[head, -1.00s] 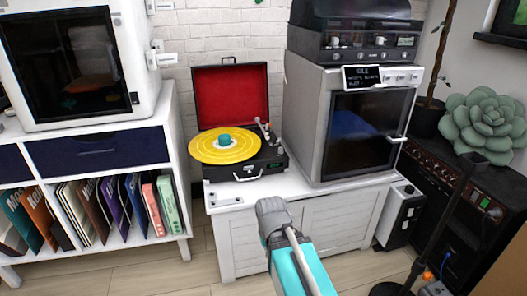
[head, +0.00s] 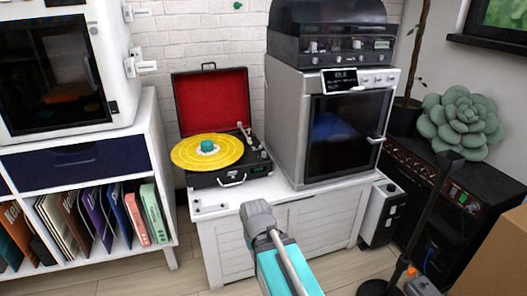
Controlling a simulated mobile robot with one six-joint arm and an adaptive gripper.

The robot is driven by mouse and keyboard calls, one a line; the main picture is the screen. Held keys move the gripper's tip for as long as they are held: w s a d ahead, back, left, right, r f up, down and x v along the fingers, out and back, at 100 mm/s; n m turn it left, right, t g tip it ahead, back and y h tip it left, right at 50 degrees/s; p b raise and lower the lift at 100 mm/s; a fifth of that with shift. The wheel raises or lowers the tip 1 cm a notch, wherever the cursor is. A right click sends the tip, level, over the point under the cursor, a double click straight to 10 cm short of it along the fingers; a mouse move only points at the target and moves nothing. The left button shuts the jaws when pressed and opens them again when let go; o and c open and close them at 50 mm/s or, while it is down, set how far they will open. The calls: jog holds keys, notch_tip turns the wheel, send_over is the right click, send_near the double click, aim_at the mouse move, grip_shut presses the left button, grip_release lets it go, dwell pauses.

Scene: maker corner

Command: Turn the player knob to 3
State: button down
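The record player (head: 229,178) stands on a white cabinet (head: 290,238) with its red-lined lid open. A yellow record (head: 185,153) with a teal centre (head: 207,146) lies on it, and the tonearm (head: 245,132) is at its right. A small control shows at the right front of the deck (head: 263,155). It is too small to tell its setting or any numbers. My grey and teal arm reaches up from the bottom, in front of the cabinet. My gripper is not visible.
A grey oven-like machine (head: 283,125) with a display reading IDLE stands right of the player, with a dark-lidded unit (head: 330,45) on top. A shelf (head: 160,190) with folders is at the left. A black amplifier (head: 400,170) and cardboard box (head: 500,255) are at the right.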

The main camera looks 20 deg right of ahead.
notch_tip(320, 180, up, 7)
jog(key=p, duration=0.6)
